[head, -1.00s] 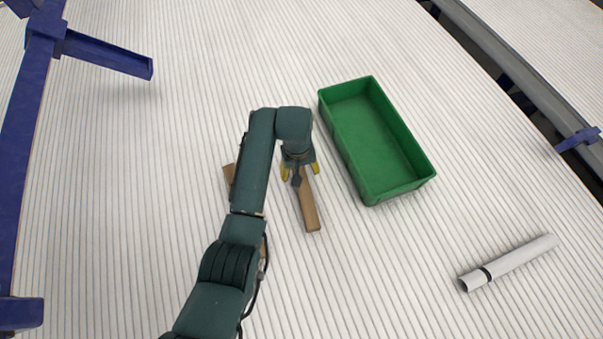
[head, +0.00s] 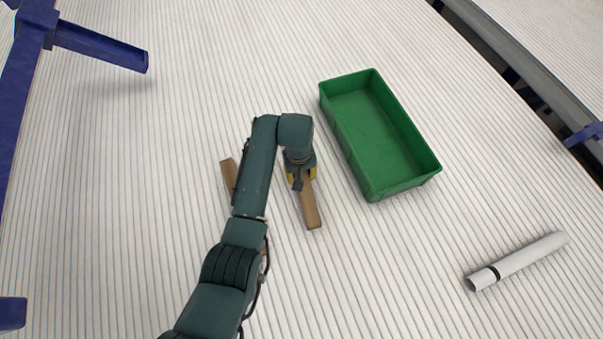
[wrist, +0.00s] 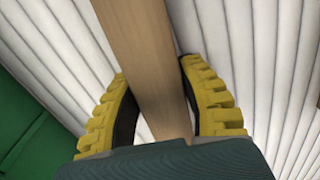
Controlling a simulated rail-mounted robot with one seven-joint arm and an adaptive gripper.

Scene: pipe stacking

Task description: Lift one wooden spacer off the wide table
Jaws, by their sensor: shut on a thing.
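A wooden spacer (head: 310,209) lies under my gripper (head: 301,175) on the white ribbed wide table (head: 400,270), left of the green bin. In the wrist view the yellow fingers of my gripper (wrist: 160,105) are on both sides of the spacer (wrist: 145,45), shut on it. I cannot tell any gap between the spacer and the table. A second wooden spacer (head: 228,172) lies to the left, partly hidden behind my arm.
An empty green bin (head: 378,135) stands just right of my gripper; its wall also shows in the wrist view (wrist: 30,125). A white pipe with a black band (head: 520,260) lies at the lower right. A blue frame (head: 100,46) stands at the left. Table between is clear.

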